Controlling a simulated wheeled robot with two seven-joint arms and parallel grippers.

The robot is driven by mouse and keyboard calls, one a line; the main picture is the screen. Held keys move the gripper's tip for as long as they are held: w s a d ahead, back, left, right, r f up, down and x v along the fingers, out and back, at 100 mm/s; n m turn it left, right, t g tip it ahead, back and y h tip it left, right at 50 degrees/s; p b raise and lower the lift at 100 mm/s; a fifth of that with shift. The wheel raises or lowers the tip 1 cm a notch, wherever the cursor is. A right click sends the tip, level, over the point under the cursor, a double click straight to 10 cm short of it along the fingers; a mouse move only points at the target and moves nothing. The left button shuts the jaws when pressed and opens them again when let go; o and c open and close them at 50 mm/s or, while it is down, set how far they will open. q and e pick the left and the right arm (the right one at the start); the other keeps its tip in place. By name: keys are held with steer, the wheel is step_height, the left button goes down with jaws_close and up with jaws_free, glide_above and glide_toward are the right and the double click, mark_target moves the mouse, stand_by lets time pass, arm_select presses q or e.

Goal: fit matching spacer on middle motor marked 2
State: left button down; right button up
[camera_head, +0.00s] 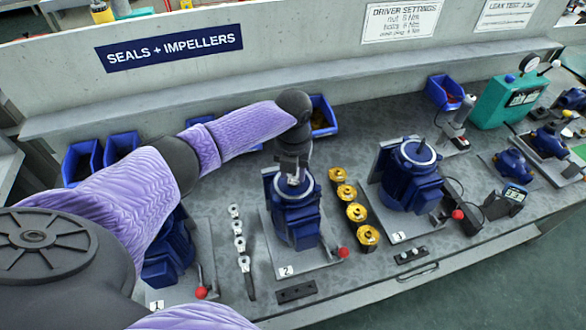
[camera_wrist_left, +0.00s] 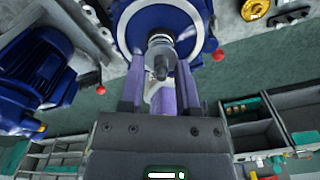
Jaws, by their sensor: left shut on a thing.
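The middle motor (camera_head: 298,222) is blue with a pale ring on top and stands on a plate marked 2 (camera_head: 286,271). My left gripper (camera_head: 293,178) is directly over its top, pointing down. In the left wrist view, the motor (camera_wrist_left: 126,30) lies beyond the fingers of my left gripper (camera_wrist_left: 160,78). The gripper is shut on a small silver-grey spacer (camera_wrist_left: 160,50), which lines up with the middle of the motor's top. Whether the spacer sits fully around the shaft is hidden. My right gripper is not in view.
A motor (camera_head: 168,255) at left is partly behind my arm. Several brass impellers (camera_head: 357,212) and silver parts (camera_head: 239,244) flank the middle plate. Red-knobbed levers (camera_head: 342,252) stick up beside the motors.

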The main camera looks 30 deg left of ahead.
arm_select(q)
steer(key=shift+f, duration=0.1)
stand_by(0.6)
jaws_free()
stand_by(0.3)
step_height(320, 180, up, 9)
steer(key=p, duration=0.8)
steer(key=shift+p, duration=0.4)
